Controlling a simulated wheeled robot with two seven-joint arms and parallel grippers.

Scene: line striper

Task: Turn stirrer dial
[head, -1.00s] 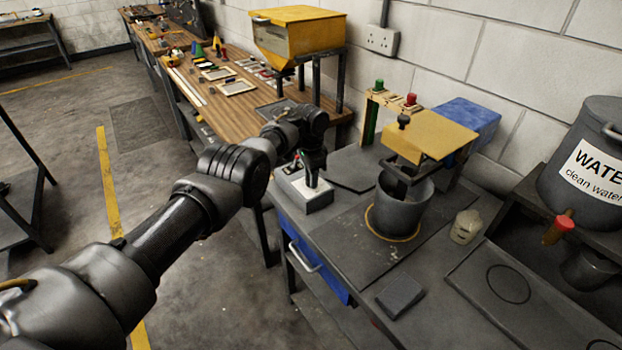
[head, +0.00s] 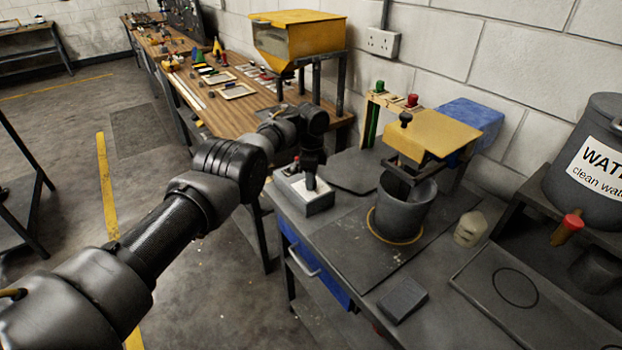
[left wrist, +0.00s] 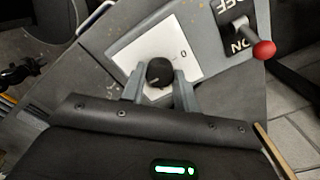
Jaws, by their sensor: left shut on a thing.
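The stirrer dial (left wrist: 160,72) is a round black knob on a white plate (left wrist: 185,62) with a "0" mark, seen in the left wrist view. The plate is on top of a grey control box (head: 318,206), seen in the head view. My left gripper (left wrist: 159,88) is shut on the dial, with one grey finger on each side of it. In the head view the left gripper (head: 311,180) points down at the plate and mostly hides the dial. A red-ball switch lever (left wrist: 263,49) leans out beside the "ON" label. My right gripper is not in view.
A grey bucket (head: 402,212) stands under the yellow-topped stirrer (head: 432,132), right of the control box. A pale jug-like item (head: 470,229) and a dark block (head: 402,299) are on the bench. A water barrel (head: 588,195) stands at the far right.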

